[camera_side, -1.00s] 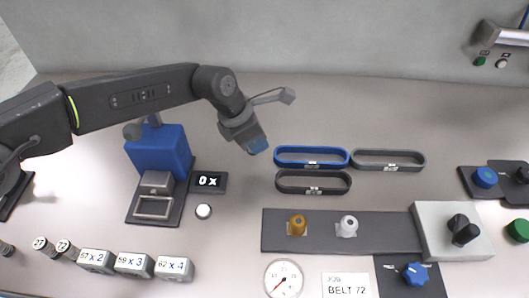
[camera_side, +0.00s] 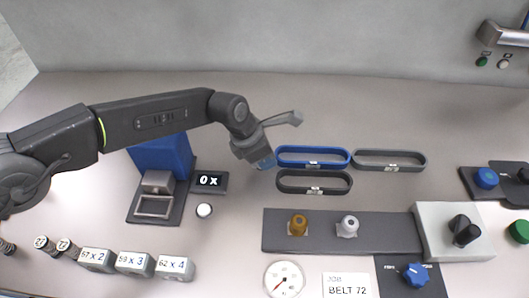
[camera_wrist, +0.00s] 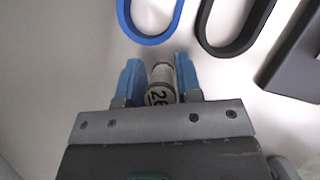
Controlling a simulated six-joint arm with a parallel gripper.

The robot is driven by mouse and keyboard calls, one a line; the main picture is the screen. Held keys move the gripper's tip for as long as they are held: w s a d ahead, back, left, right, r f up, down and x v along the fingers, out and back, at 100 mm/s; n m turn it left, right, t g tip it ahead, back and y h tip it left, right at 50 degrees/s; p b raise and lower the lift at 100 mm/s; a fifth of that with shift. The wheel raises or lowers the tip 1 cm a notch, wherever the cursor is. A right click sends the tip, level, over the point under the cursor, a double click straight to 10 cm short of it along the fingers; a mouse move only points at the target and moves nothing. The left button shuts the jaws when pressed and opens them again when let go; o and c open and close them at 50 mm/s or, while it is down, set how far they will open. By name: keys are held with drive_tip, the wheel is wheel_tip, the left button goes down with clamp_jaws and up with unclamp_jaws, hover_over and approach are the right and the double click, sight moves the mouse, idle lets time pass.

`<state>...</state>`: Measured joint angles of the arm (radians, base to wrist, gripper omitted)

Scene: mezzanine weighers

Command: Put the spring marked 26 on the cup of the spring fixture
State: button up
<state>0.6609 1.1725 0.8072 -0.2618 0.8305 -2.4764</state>
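My gripper (camera_wrist: 158,75) has blue fingers on either side of a short dark cylindrical spring (camera_wrist: 161,73), with the number 26 on its pale end label. The spring appears pinched between the fingers, above the bare bench. In the side view my gripper (camera_side: 265,163) is just left of the blue belt, and the spring is hidden there. I cannot tell for certain which device is the spring fixture, and its cup is not clearly identifiable. Two springs marked 27 (camera_side: 43,244) and 72 (camera_side: 66,247) stand at the front left.
A blue belt (camera_side: 312,165) and two dark belts lie right of my gripper; a dark plate (camera_side: 390,235) carries two pulleys. Left are a blue press (camera_side: 163,155) and a counter (camera_side: 210,180). Labelled blocks (camera_side: 133,263), a dial (camera_side: 285,280) and a job card (camera_side: 347,287) are in front.

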drive_tip(key=o, duration=0.4)
drive_tip(key=shift+c, duration=0.2)
drive_tip(key=shift+a+r, duration=0.1)
drive_tip(key=shift+r, duration=0.45)
drive_tip(key=v, duration=1.1)
drive_tip(key=shift+a+r, duration=0.1)
